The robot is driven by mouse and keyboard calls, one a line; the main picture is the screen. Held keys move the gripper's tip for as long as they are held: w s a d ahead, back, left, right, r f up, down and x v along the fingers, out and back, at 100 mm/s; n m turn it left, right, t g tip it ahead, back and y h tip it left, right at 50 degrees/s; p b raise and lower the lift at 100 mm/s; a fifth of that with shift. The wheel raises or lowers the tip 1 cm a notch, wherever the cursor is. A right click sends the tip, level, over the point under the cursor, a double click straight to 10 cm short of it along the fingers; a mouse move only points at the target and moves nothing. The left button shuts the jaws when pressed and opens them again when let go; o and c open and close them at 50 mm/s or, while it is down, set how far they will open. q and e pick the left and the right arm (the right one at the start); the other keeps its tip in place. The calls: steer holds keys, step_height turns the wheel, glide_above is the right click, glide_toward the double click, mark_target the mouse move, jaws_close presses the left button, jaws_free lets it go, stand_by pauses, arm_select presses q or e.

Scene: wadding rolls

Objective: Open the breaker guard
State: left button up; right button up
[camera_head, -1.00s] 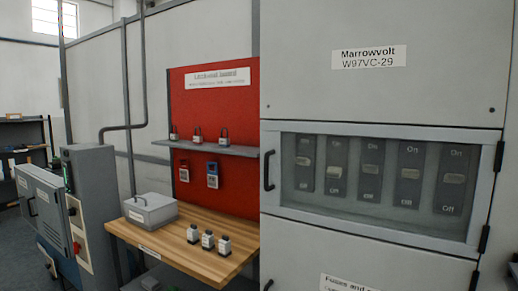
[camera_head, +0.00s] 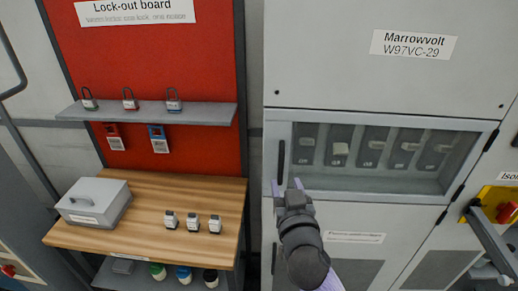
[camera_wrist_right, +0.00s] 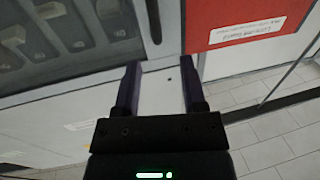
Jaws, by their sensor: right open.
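The breaker guard (camera_head: 388,190) is a grey-framed clear window on the Marrowvolt cabinet, and it looks shut. Several breaker switches (camera_head: 340,148) show behind it. Its dark upright handle (camera_head: 281,162) is on the left side of the frame. My right gripper (camera_head: 288,184) is open and empty, with its fingertips close to the handle's lower end. In the right wrist view, the handle (camera_wrist_right: 153,20) lies ahead of the gap between the fingers of the gripper (camera_wrist_right: 160,72). I cannot tell whether they touch. My left gripper is not in view.
Left of the cabinet stands a wooden bench (camera_head: 150,222) with a grey box (camera_head: 95,203) and small padlocks. Above it is a red lock-out board (camera_head: 195,60) with a shelf (camera_head: 150,113). At right is a red and yellow isolator switch (camera_head: 505,212).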

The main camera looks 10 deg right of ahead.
mark_target(282, 164)
steer(key=w, duration=0.3)
steer(key=w+d, duration=0.1)
steer(key=w, duration=0.5)
steer(key=shift+d+f, duration=0.1)
steer(key=shift+d, duration=0.05)
steer(key=shift+s, duration=0.1)
jaws_close()
stand_by(0.9)
